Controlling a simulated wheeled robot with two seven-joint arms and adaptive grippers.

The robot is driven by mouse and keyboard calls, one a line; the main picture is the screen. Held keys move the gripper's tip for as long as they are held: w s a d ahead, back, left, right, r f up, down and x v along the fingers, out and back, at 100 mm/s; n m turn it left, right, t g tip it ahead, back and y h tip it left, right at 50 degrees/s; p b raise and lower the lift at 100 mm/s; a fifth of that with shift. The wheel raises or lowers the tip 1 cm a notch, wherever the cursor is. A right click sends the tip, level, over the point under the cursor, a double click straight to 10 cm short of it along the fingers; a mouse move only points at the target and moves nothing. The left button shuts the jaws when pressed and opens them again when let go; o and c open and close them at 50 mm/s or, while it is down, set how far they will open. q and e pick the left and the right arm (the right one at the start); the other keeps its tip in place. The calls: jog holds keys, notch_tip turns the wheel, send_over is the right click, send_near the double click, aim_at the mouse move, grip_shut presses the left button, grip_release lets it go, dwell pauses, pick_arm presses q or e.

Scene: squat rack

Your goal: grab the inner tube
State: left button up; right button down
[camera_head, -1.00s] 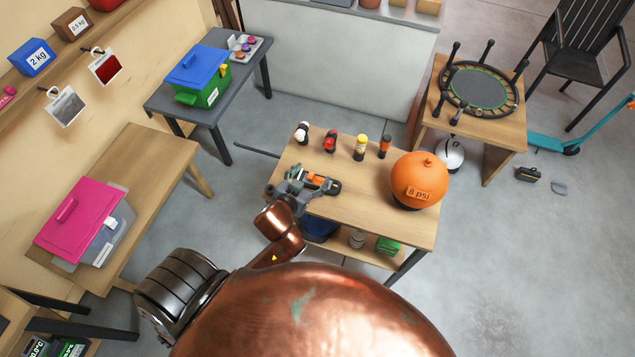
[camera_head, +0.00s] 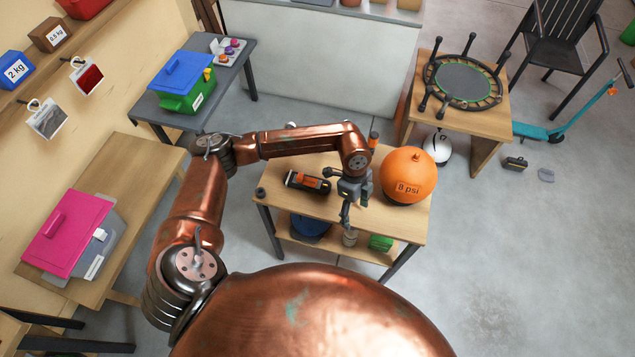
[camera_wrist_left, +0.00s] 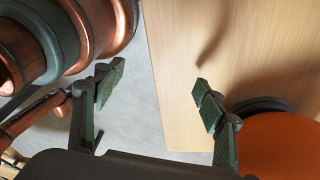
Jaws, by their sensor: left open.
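No thing in view is plainly an inner tube. A black ring (camera_wrist_left: 262,104) shows under an orange ball (camera_head: 408,175) marked "8 psi" on the wooden table (camera_head: 398,226). The ball hides most of the ring, and I cannot tell whether it is the tube. My left gripper (camera_head: 347,195) is just left of the ball, above the table's front part. In the left wrist view its two fingers (camera_wrist_left: 156,78) are apart with nothing between them. The right finger is close to the ball and ring; I cannot tell whether it touches. My right gripper is not in view.
A black and orange tool (camera_head: 307,182) lies on the table left of my gripper. My left arm hides some bottles behind it. A blue round thing (camera_head: 309,227) and a green block (camera_head: 381,243) are on the lower shelf. A trampoline (camera_head: 464,83) sits on another table behind.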

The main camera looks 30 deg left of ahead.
aim_at(308, 181)
pick_arm(q)
jog(key=w+a+r+n+y, duration=0.1)
jog(key=a+y, duration=0.1)
jog(key=a, duration=0.3)
jog(key=w+a+r+n+y, duration=0.1)
jog(key=w+a+y, duration=0.1)
jog(key=a, duration=0.4)
jog(key=w+a+r+n+y, duration=0.2)
jog(key=a, duration=0.3)
jog(key=shift+a, duration=0.25)
jog(key=shift+s+a+f, duration=0.15)
jog(key=shift+a+f, duration=0.35)
jog(key=shift+f, duration=0.2)
jog(key=x, duration=0.6)
jog(key=shift+b, duration=0.4)
jog(key=shift+d+r, duration=0.1)
jog(key=c, duration=1.4)
